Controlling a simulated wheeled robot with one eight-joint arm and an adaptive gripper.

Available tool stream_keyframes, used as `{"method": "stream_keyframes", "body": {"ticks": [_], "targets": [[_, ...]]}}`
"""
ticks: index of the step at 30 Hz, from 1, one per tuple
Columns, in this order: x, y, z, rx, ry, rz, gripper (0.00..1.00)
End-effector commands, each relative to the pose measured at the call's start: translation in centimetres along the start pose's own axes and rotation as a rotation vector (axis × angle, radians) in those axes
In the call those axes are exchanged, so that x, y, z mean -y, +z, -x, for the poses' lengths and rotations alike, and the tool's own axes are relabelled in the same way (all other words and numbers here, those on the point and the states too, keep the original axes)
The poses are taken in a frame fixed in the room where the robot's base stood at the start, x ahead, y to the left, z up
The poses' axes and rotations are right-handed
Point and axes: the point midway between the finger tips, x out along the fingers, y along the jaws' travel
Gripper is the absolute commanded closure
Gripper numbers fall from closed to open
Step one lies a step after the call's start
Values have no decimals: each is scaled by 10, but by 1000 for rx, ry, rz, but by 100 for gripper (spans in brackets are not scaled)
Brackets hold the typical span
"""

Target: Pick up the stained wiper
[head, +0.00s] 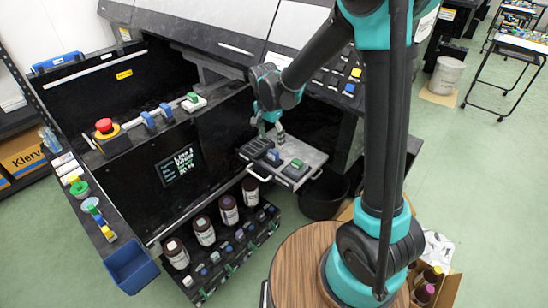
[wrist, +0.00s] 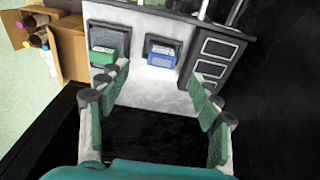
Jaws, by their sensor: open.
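Two small block-like pieces, possibly wipers, sit in dark holders on a light grey tray (head: 313,157). One is blue (head: 273,155) and one is green (head: 297,163). In the wrist view the green piece (wrist: 103,55) is at the left and the blue piece (wrist: 162,55) is to its right. I cannot make out a stain on either, so I cannot tell which is the stained wiper. My gripper (wrist: 160,82) is open and empty above the tray's edge, with both pieces beyond its fingertips. In the head view my gripper (head: 273,126) hangs just behind the tray.
A dark slotted box (wrist: 214,55) is beside the blue piece. A black machine surrounds the tray, with a black bin (head: 325,194) below. Dark bottles (head: 203,231) stand on a lower shelf. A cardboard box (head: 445,288) is near my base.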

Motion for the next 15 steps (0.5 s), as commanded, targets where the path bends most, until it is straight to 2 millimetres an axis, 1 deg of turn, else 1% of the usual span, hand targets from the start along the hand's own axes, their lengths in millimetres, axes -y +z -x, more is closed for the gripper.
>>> {"method": "stream_keyframes", "body": {"ticks": [1,3,6,11,15], "targets": [[0,0,-10,0,0,-1,36],[0,0,-19,0,0,-1,36],[0,0,-29,0,0,-1,36],[0,-1,-36,0,0,-1,36],[2,-4,-50,0,0,-1,36]]}}
